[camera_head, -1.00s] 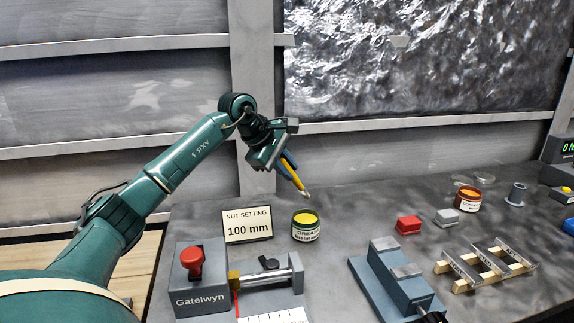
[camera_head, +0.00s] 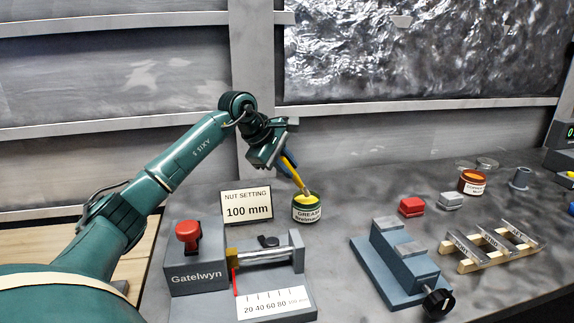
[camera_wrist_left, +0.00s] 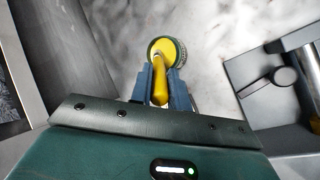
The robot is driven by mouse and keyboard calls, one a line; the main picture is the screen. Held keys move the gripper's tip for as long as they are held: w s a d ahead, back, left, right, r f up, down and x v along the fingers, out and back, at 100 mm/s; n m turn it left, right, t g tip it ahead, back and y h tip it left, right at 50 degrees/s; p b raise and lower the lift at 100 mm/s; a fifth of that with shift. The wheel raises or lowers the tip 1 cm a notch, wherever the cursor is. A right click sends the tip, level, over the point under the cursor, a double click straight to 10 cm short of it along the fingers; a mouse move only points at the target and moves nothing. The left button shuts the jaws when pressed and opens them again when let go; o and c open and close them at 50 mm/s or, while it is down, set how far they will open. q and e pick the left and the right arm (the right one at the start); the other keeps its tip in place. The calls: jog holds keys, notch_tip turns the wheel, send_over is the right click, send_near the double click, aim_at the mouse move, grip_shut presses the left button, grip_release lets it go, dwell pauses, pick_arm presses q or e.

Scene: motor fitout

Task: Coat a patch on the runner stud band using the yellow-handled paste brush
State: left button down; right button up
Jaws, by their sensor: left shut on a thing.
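My left gripper (camera_head: 287,160) is shut on the yellow-handled paste brush (camera_head: 297,178), above the back of the bench. The brush tilts with its tip down at the open grease pot (camera_head: 307,212), which has a green label and yellow grease. In the left wrist view the yellow handle (camera_wrist_left: 160,88) stands between the blue fingers, with its tip over the yellow grease (camera_wrist_left: 167,50). I cannot tell how deep the tip is. No part is clearly readable as the runner stud band; a fixture with a metal rod (camera_head: 268,256) stands in front of the pot. My right gripper is not in view.
A "NUT SETTING 100 mm" card (camera_head: 247,206) stands left of the pot. The grey Gatelwyn unit (camera_head: 198,279) has a red knob. A grey-blue vise (camera_head: 390,262), a wooden rack (camera_head: 490,248), red block (camera_head: 411,206) and copper-coloured pot (camera_head: 472,183) lie to the right.

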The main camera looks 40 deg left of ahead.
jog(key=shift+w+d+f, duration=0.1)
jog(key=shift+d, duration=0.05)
pick_arm(q)
jog(key=shift+f+b, duration=0.45)
jog(key=shift+f, duration=0.25)
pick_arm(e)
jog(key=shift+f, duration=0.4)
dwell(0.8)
pick_arm(q)
jog(key=shift+r+p, duration=1.25)
jog(key=shift+r, duration=0.1)
notch_tip(320, 180, up, 2)
jog(key=shift+r+p, duration=0.1)
jog(key=shift+p, duration=0.8)
jog(key=shift+r+p, duration=0.9)
jog(key=shift+r, duration=0.25)
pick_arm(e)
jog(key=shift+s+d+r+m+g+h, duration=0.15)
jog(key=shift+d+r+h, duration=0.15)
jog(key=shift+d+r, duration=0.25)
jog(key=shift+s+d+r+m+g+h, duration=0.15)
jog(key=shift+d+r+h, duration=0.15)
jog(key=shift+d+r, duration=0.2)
